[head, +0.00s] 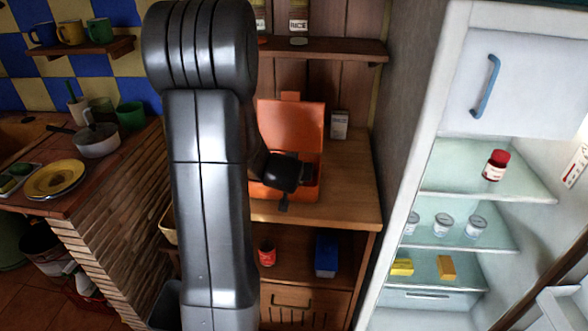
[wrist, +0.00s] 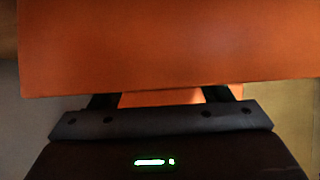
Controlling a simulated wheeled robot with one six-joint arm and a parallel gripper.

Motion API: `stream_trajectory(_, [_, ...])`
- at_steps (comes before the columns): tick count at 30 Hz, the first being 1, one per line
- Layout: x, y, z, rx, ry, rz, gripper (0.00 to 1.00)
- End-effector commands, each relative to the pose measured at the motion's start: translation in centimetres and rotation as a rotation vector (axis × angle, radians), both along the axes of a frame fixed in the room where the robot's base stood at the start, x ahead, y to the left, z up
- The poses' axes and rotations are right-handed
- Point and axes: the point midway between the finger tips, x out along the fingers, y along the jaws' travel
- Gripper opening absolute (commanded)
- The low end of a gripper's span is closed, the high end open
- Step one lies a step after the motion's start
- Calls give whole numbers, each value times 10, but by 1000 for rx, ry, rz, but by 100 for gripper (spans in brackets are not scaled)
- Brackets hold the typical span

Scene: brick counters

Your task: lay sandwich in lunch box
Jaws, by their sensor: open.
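The orange lunch box (head: 312,192) stands on the wooden counter with its lid (head: 290,128) raised at the back. My gripper (head: 284,204) is over the box's open front part and hides much of its inside. In the wrist view, an orange panel (wrist: 165,45), probably the lid, fills the upper part and covers the finger ends. The gripper's two fingers (wrist: 160,98) stand wide apart, with only an orange surface showing between them. I cannot make out a sandwich in either view; anything inside the box is hidden.
The wooden counter (head: 350,185) is clear to the right of the box. An open fridge (head: 470,185) stands further right. A yellow plate (head: 56,179) and a pan (head: 96,140) are on the left counter.

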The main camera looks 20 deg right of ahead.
Motion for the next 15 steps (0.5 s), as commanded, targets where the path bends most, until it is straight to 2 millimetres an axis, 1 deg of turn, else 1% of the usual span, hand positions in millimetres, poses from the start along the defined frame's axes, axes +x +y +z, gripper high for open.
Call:
stream_trajectory(5, [0, 0, 16, 0, 0, 0, 71])
stream_trajectory(8, [-12, 7, 23, -1, -3, -1, 71])
stream_trajectory(15, [-44, 27, 50, -1, -3, 1, 71])
